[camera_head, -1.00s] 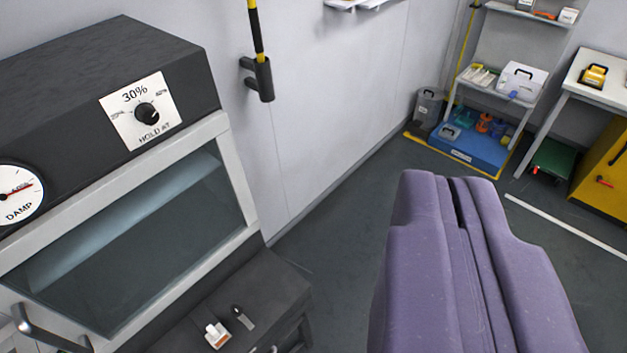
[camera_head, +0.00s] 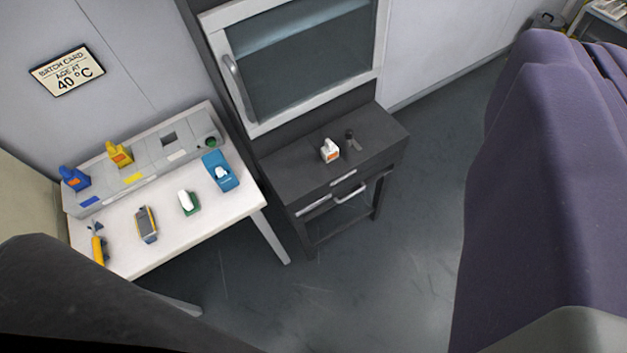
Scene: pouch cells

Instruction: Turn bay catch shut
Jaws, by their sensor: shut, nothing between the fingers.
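No bay catch can be made out in the head view. The dark cabinet (camera_head: 335,165) has a glass-fronted door (camera_head: 310,60) in a pale frame, which looks closed. A grey bar handle (camera_head: 238,88) is on the door's left side.
A white table (camera_head: 240,200) left of the cabinet holds a blue dispenser (camera_head: 75,178), a yellow dispenser (camera_head: 119,153) and several small items. A white bottle (camera_head: 330,150) stands on the cabinet's ledge. A batch card (camera_head: 67,71) reads 40 °C. Floor (camera_head: 400,240) between cabinet and gripper is clear.

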